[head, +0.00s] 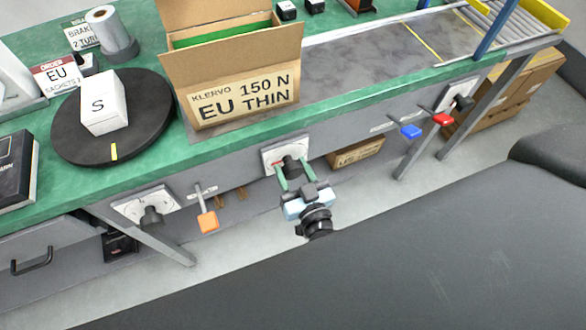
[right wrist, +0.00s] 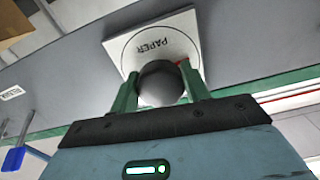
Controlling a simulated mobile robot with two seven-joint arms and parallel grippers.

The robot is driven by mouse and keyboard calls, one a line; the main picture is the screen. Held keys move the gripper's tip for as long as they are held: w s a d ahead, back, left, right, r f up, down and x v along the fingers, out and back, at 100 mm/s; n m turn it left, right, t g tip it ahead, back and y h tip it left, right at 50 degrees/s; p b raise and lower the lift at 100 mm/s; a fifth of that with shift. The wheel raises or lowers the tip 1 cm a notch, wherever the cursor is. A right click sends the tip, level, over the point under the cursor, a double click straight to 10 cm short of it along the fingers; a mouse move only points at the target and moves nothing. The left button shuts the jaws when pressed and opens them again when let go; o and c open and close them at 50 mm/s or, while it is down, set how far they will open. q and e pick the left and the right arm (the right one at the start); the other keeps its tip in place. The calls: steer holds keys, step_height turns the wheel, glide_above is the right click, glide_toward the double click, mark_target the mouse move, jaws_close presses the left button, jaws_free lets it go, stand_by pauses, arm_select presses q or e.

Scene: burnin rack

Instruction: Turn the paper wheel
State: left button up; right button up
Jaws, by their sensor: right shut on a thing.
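The paper wheel is a dark round knob (right wrist: 161,84) on a white plate (right wrist: 122,48) marked PAPER. In the head view, the plate (head: 271,154) is on the grey front panel below the green bench edge. My right gripper (head: 288,172) reaches up to the panel there and is shut on the knob. In the right wrist view, the green fingers of the right gripper (right wrist: 160,92) stand on either side of the knob. A small red mark (right wrist: 182,63) shows beside the knob. My left gripper is not in view.
Another dark knob (head: 151,216) and an orange lever (head: 208,222) are to the left on the panel. Blue (head: 411,132) and red (head: 442,119) levers are to the right. Above stand an open carton (head: 240,105) and a black turntable (head: 140,140) with a white box (head: 103,103).

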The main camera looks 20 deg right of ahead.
steer(key=m, duration=0.6)
steer(key=shift+m, duration=0.4)
steer(key=m, duration=0.2)
steer(key=shift+a+m, duration=0.1)
steer(key=shift+m, duration=0.3)
steer(key=shift+m+b, duration=0.3)
steer(key=shift+m, duration=0.9)
steer(key=shift+r+m, duration=0.1)
steer(key=shift+m, duration=1.2)
steer(key=o, duration=1)
